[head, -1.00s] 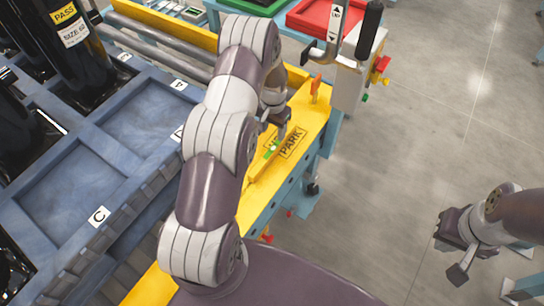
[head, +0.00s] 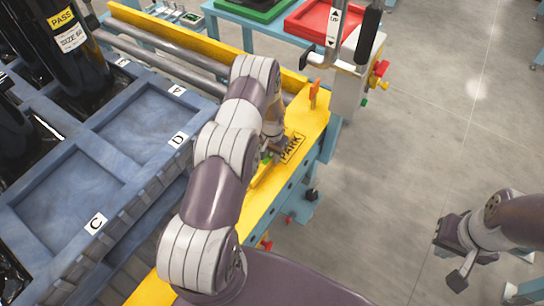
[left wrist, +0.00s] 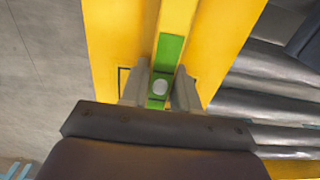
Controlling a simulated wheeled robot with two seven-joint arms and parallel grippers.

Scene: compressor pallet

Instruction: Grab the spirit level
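The spirit level is a slim yellow bar with a green section (head: 266,158), lying on the yellow beam top beside the PARK marking in the head view. In the left wrist view, the spirit level (left wrist: 171,48) runs slightly tilted between my fingers, with a pale round spot on its green part. My left gripper (head: 270,153) is over it, seen from behind my arm. In the wrist view, the left gripper's fingers (left wrist: 160,75) stand on either side of the bar, not aligned with it, and look open. My right gripper (head: 452,256) is open and empty over the floor.
An orange upright piece (head: 314,94) stands on the yellow beam (head: 312,118) beyond my left gripper. A control box with a lever (head: 352,85) is at its far end. The blue pallet (head: 95,150) with dark cylinders is left. Red (head: 318,35) and green trays sit behind.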

